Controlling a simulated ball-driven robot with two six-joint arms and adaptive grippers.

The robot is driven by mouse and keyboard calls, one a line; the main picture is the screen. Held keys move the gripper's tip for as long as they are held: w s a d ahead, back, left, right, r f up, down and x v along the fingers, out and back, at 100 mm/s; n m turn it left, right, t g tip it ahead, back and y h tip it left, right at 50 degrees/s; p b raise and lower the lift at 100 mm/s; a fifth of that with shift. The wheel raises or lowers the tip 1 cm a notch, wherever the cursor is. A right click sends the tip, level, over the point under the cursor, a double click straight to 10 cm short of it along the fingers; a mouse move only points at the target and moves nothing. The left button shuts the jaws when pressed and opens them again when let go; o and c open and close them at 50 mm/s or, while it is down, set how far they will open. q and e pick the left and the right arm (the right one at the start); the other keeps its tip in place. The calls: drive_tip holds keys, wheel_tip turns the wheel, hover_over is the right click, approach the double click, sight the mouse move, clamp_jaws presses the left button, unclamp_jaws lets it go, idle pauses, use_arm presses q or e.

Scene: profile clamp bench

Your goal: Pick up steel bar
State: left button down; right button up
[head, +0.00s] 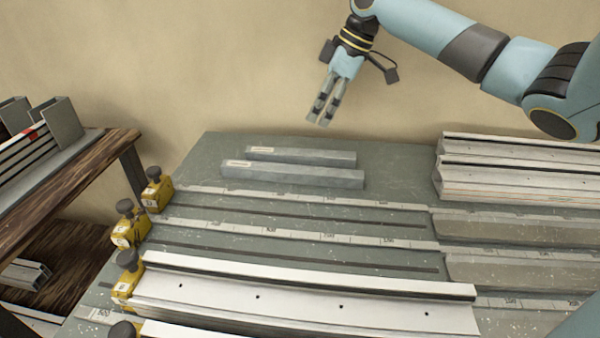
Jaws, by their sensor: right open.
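Two grey steel bars lie side by side at the back of the bench, both running left to right. My left gripper is not in view.
White aluminium profiles (520,165) are stacked at the back right. A long white profile (300,297) lies across the front. Yellow stops (157,190) line the bench's left edge, beside ruler strips (300,231). A wooden shelf (75,170) stands at left.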

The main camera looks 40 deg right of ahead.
hover_over(301, 151)
drive_tip(key=s+d, duration=0.1)
drive_tip(key=d, duration=0.1)
drive_tip(key=f, duration=0.5)
drive_tip(key=shift+s+a+f, duration=0.2)
drive_tip(key=shift+a, duration=0.05)
drive_tip(key=x, duration=0.5)
drive_tip(key=shift+s+a+f, duration=0.15)
drive_tip(key=shift+f, duration=0.05)
clamp_jaws()
